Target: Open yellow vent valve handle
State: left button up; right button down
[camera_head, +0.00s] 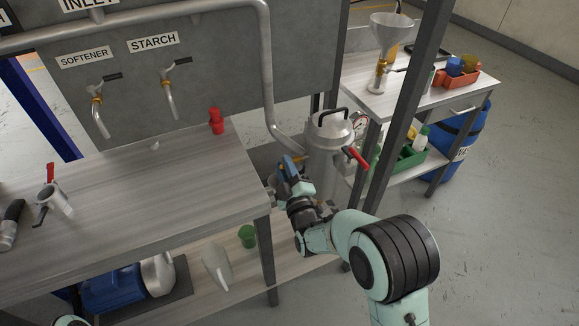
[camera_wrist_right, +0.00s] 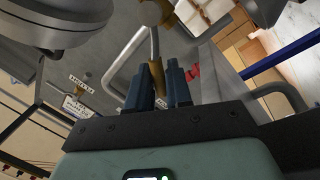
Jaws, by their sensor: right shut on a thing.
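The yellow vent valve handle (camera_wrist_right: 157,76) shows in the right wrist view as a brass-yellow piece between the fingers. My right gripper (camera_wrist_right: 159,82) is shut on it. In the head view my right gripper (camera_head: 287,168) reaches to the left side of a steel pressure vessel (camera_head: 326,150), just beyond the table's right end. There the fingers and wrist mostly hide the handle. The vessel has a black top handle, a gauge and a red-handled valve (camera_head: 355,157) on its right side. My left gripper is out of view.
A wooden-topped table (camera_head: 150,190) is close on the left of my right arm. A dark upright post (camera_head: 410,110) stands right of the vessel. A side table (camera_head: 385,100) with a funnel is behind. The floor at right is open.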

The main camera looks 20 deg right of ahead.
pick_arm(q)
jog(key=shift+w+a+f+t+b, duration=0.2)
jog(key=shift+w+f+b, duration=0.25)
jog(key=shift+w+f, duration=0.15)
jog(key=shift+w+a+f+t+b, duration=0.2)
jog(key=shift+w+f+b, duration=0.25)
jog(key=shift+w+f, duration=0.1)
pick_arm(e)
jog(key=shift+a+f+n+y, duration=0.2)
jog(key=shift+f+n+y, duration=0.25)
jog(key=shift+n, duration=0.8)
jog(key=shift+a+f+n+y, duration=0.2)
jog(key=shift+f+n, duration=0.3)
jog(key=shift+n, duration=0.7)
jog(key=shift+a+f+n+y, duration=0.15)
jog(key=shift+f+n+y, duration=0.3)
jog(key=shift+n, duration=0.8)
jog(key=shift+t, duration=0.3)
jog(key=c, duration=1.2)
grip_release()
jog(key=shift+f, duration=0.15)
jog(key=v, duration=1.3)
jog(key=shift+s, duration=0.15)
